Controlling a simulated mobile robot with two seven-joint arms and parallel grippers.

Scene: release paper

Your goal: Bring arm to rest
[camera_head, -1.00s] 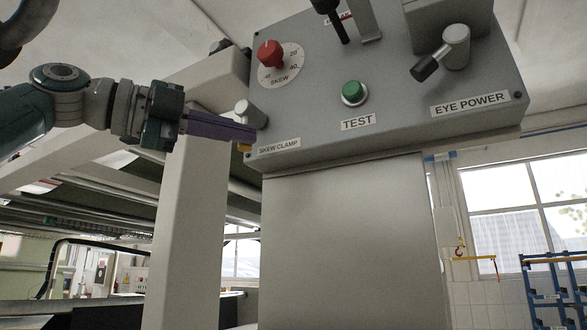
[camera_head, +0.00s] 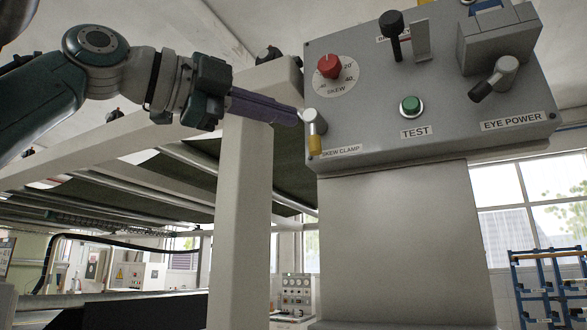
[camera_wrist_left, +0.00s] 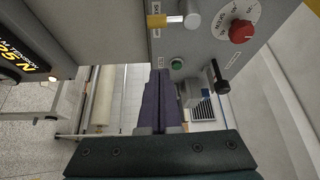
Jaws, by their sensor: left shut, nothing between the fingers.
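My left gripper (camera_head: 298,117) comes in from the left in the head view, its purple fingers shut and empty. Its tips are close to the left edge of the grey control panel (camera_head: 370,128), near the skew clamp lever (camera_head: 315,124). I cannot tell from this view whether they touch it. In the left wrist view the shut fingers (camera_wrist_left: 160,78) point toward the panel, with the clamp lever (camera_wrist_left: 190,14) and its yellow handle above them. The lever's yellow handle points down in the head view. My right gripper is not in view.
The panel carries a red skew knob (camera_head: 329,66), a green test button (camera_head: 410,105), a black-knobbed lever (camera_head: 393,30) and an eye power switch (camera_head: 495,78). A pale frame post (camera_head: 243,210) stands below my left gripper. Blue racks (camera_head: 548,285) stand at the far right.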

